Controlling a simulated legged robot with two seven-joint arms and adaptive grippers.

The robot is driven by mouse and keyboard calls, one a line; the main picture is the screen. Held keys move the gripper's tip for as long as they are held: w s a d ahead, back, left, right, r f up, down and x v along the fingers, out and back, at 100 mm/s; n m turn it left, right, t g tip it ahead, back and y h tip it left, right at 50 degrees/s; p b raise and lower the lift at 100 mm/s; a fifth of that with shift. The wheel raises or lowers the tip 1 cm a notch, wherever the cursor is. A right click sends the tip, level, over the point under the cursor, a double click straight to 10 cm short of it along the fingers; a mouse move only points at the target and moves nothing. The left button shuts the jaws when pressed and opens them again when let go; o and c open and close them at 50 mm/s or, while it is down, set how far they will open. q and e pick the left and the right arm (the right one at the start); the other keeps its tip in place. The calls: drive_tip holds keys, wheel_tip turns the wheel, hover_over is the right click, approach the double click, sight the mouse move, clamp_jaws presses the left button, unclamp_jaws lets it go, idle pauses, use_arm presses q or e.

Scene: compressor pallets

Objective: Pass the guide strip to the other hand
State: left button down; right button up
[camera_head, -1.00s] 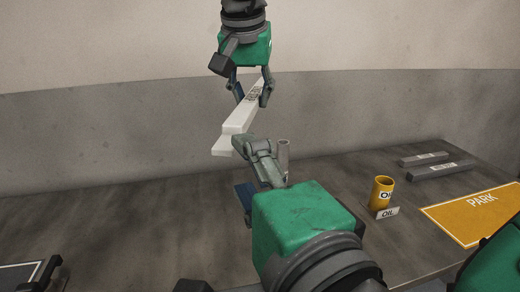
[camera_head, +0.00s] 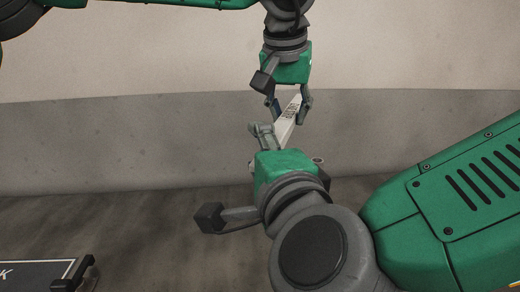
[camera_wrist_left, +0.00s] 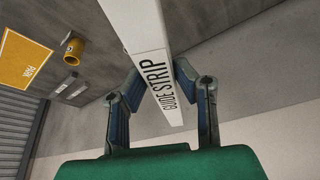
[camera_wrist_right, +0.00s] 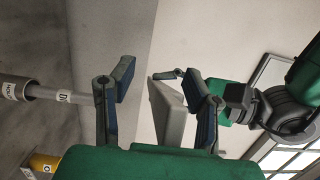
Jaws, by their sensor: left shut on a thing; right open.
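The guide strip (camera_head: 286,128) is a long white bar with a dark printed label. It slants down from my left gripper (camera_head: 290,103), which is shut on it near its upper end. In the left wrist view the strip (camera_wrist_left: 148,45) runs between the fingers, with its label readable. My right gripper (camera_head: 264,138) is at the strip's lower end, which it partly hides. In the right wrist view this gripper (camera_wrist_right: 163,92) is open, and the strip's pale end (camera_wrist_right: 168,106) shows between the fingers, nearer the right one. Contact with that finger is unclear.
A grey cylinder with a labelled rod (camera_wrist_right: 62,95) shows in the right wrist view. A dark marked panel (camera_head: 35,274) is at lower left.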

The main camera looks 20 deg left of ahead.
clamp_jaws()
use_arm(q)
drive_tip(key=c, duration=1.2)
unclamp_jaws()
drive_tip(key=v, duration=1.2)
drive_tip(key=shift+a, duration=0.1)
